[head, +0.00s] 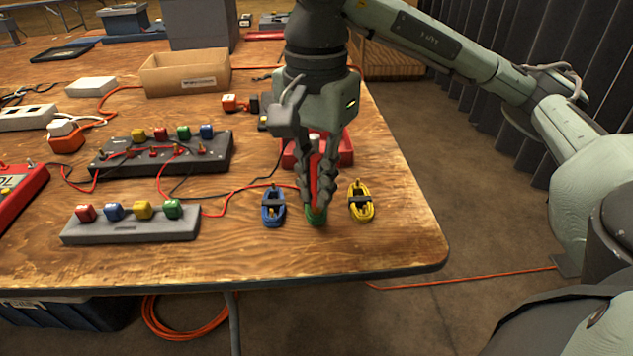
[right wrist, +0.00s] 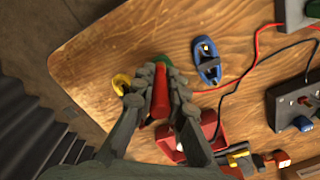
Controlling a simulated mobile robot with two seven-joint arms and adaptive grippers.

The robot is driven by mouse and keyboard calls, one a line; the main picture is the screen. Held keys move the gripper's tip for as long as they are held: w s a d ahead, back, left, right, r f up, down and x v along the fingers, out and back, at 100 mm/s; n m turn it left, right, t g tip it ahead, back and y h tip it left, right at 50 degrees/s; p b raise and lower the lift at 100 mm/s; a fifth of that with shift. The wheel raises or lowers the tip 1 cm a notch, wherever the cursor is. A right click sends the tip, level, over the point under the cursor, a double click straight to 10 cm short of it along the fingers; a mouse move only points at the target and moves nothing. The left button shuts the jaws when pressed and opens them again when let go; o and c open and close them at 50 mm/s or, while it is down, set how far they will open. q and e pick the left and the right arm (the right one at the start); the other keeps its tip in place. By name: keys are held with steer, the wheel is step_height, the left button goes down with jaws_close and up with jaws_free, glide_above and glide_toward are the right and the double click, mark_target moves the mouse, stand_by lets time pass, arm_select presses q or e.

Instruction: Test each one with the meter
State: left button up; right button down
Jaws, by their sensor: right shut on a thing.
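My right gripper (head: 316,198) points down near the table's front right and is shut on a red probe (head: 316,180). The red probe (right wrist: 161,105) also shows between the fingers in the right wrist view. A green cable bundle (head: 316,217) is right under the fingertips; I cannot tell whether the probe touches it. A blue cable bundle (head: 273,207) lies to its left and a yellow one (head: 361,203) to its right. A red device with a display, seemingly the meter (head: 16,195), is cut off at the left edge. My left gripper is not in view.
A grey strip (head: 130,228) bears red, blue, yellow and green blocks. A black board (head: 165,155) with similar blocks stands behind it. A red tray (head: 345,147) is behind the fingers. A cardboard box (head: 185,75) is farther back. Red and black leads cross the table.

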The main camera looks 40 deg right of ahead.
steer(key=shift+f+b, duration=0.3)
steer(key=shift+b, duration=0.05)
stand_by(0.5)
steer(key=c, duration=1.5)
jaws_free()
steer(key=shift+o, duration=0.5)
steer(key=shift+o, duration=1.2)
steer(key=shift+r, duration=0.1)
